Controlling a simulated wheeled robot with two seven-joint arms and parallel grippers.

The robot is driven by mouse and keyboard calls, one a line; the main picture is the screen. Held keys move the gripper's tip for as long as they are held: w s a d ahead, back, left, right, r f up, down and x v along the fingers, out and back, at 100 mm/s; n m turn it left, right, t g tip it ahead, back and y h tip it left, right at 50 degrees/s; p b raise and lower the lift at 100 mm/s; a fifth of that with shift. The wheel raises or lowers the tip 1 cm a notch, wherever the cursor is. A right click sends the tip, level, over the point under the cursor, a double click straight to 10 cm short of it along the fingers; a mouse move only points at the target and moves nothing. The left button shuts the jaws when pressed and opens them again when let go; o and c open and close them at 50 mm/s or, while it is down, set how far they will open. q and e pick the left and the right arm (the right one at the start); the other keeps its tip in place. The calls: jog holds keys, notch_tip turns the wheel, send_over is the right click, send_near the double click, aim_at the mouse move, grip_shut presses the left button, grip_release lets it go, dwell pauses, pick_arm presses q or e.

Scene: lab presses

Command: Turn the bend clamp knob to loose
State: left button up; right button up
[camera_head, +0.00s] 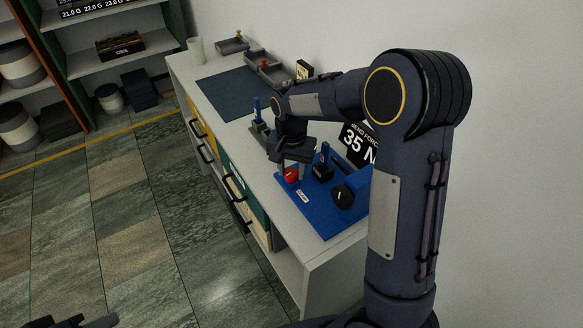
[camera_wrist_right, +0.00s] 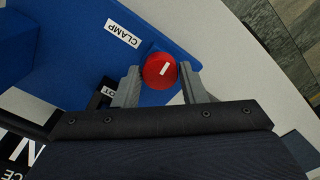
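The red clamp knob (camera_wrist_right: 157,74) has a short white mark, slanted in the right wrist view. It sits at the edge of a blue bend fixture (camera_head: 323,220), beside a white CLAMP label (camera_wrist_right: 122,33). The knob also shows in the head view (camera_head: 291,176), just under my right gripper (camera_head: 290,163). In the right wrist view, the two grey fingertips of my right gripper (camera_wrist_right: 160,84) stand either side of the knob, with slim gaps; it looks open around the knob. Part of my left gripper (camera_head: 75,322) shows at the bottom left, mostly cut off.
A black dial (camera_head: 343,196) with a white mark stands on the fixture to the right. A black 35 N sign (camera_head: 358,142) stands behind it. A dark mat (camera_head: 238,92) and grey trays (camera_head: 268,70) lie farther along the bench. Shelves stand across the floor at left.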

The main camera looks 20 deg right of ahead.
jog(key=c, duration=0.5)
